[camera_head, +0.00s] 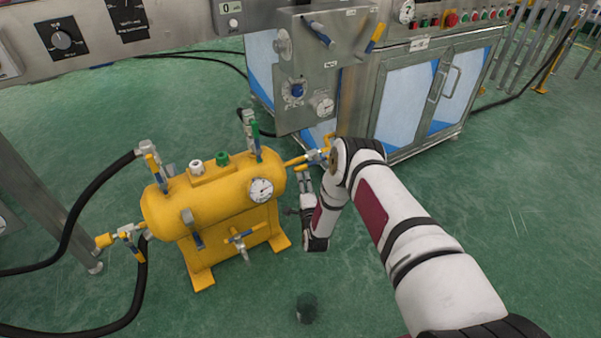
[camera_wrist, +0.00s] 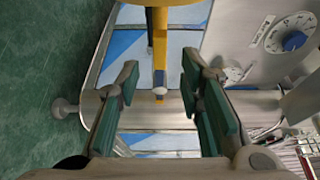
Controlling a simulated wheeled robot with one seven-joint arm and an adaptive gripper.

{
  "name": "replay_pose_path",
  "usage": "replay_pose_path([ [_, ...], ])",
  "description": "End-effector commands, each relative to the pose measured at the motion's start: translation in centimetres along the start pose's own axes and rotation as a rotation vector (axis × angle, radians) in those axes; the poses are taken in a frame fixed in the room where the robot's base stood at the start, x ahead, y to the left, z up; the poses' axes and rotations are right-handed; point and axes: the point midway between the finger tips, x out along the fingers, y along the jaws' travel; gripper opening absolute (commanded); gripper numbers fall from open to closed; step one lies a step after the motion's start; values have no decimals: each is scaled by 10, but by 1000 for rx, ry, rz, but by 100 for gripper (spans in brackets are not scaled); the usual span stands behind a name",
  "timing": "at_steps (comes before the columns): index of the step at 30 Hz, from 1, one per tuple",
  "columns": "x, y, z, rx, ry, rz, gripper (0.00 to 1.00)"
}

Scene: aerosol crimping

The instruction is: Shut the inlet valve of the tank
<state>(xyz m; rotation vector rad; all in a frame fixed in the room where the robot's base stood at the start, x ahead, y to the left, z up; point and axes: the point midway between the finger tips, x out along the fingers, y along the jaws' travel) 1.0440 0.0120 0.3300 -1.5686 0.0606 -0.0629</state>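The yellow tank (camera_head: 205,215) stands on the floor at the left in the head view and carries several small valves. A valve (camera_head: 318,155) sits on the pipe at its right end, partly hidden by my arm. My gripper (camera_head: 304,182) is just below this valve, beside the tank's right end, and shows only in part. In the wrist view my gripper (camera_wrist: 165,98) is open, with green pads apart. A yellow bar (camera_wrist: 160,45) with a blue part and a pale round end reaches down to between the fingertips, with gaps on both sides. No label shows which valve is the inlet.
A steel panel (camera_head: 305,65) with a dial, gauge and levers stands behind the tank, next to a glass-doored cabinet (camera_head: 410,95). Black hoses (camera_head: 88,190) run to the tank's left side. The green floor in front is mostly clear, with a small dark cylinder (camera_head: 307,308).

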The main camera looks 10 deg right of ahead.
Motion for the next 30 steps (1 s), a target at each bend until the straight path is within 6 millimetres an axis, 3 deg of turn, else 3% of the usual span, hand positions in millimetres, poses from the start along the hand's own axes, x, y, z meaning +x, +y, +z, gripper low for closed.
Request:
replay_pose_path([
  [6, 43, 2, 0, -2, 0, -3, 34],
  [12, 69, 2, 0, -1, 0, -1, 34],
  [26, 81, 0, 0, -1, 0, 1, 34],
  [30, 80, 0, 0, -1, 0, 1, 2],
])
